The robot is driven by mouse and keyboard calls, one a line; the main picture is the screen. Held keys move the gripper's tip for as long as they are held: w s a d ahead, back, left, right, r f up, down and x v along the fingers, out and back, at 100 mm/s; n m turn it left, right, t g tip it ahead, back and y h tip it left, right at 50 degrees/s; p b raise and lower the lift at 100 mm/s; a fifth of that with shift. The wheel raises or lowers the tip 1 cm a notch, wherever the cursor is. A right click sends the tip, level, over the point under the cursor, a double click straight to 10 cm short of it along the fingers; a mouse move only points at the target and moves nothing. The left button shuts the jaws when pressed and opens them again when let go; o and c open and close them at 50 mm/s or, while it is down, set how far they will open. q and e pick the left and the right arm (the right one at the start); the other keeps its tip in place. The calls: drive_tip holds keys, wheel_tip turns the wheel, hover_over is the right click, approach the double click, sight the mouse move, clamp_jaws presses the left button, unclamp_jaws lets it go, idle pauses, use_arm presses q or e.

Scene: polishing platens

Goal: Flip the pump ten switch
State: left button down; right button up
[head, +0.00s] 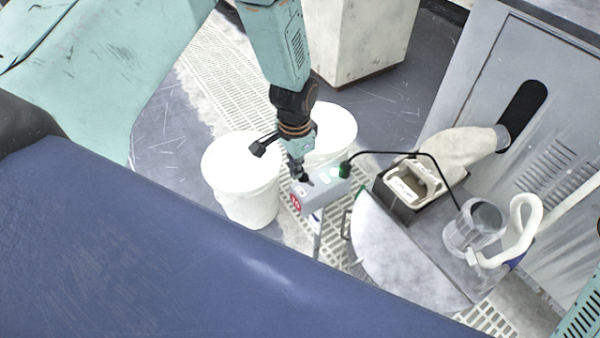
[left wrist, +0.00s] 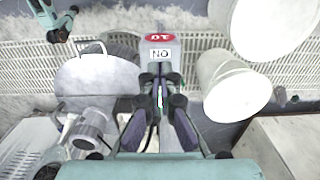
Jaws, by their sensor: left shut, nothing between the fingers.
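The pump ten switch box (head: 325,190) is a small grey box on a thin post, with a red round label at its near end. In the left wrist view the box (left wrist: 161,70) shows an upside-down red "10" label and a white "ON" label. My left gripper (head: 302,180) is shut and empty, pointing down at the top of the box. In the left wrist view its fingertips (left wrist: 160,72) overlap the box just beside the "ON" label. Contact cannot be told, and the switch lever is hidden by the fingers. Part of my right arm shows at the upper left there.
Two white buckets (head: 240,175) (head: 330,130) stand behind and left of the box. A black cable (head: 400,153) runs from its green plug rightward.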

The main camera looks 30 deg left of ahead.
use_arm(q)
wheel_tip(320, 180, up, 4)
drive_tip(key=p, duration=0.4)
drive_tip(key=shift+r, duration=0.25)
idle(0.3)
drive_tip(key=s+f+n, duration=0.3)
drive_tip(key=s, duration=1.1)
drive_tip(key=s+f+n, duration=0.2)
drive_tip(key=s+n, duration=0.1)
drive_tip(key=s, duration=1.2)
drive_tip(key=shift+d+f, duration=0.15)
drive_tip(key=shift+f, duration=0.25)
